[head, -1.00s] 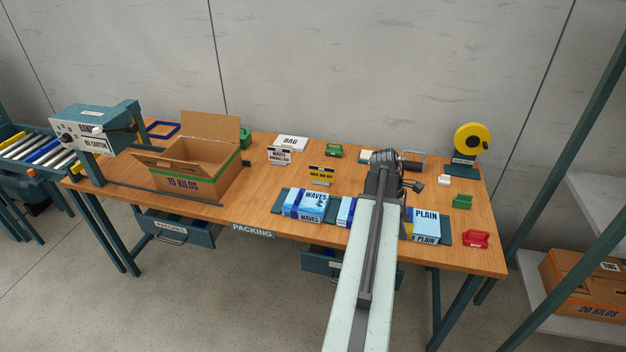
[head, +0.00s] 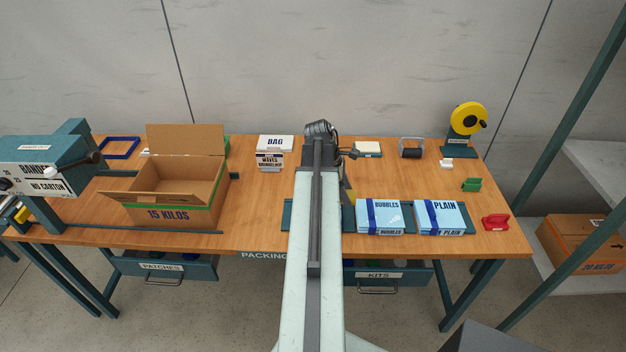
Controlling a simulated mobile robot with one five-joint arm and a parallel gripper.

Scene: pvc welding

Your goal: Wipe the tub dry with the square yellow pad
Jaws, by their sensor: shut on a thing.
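I see no tub and no plainly square yellow pad. A cream-topped flat block (head: 368,149) lies at the back of the table, right of my wrist; I cannot tell what it is. My gripper (head: 322,133) is at the far end of my arm over the back middle of the table. Its fingertips, and whatever they are shut on, are hidden behind the wrist and arm. A sliver of yellow (head: 347,190) shows at the arm's right edge, too little to identify.
An open carton (head: 171,213) and banding machine (head: 42,170) stand at left. Blue packs marked BUBBLES (head: 380,217) and PLAIN (head: 442,217) lie at the front right. A yellow reel (head: 466,118) stands back right, a red item (head: 495,222) near the right edge.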

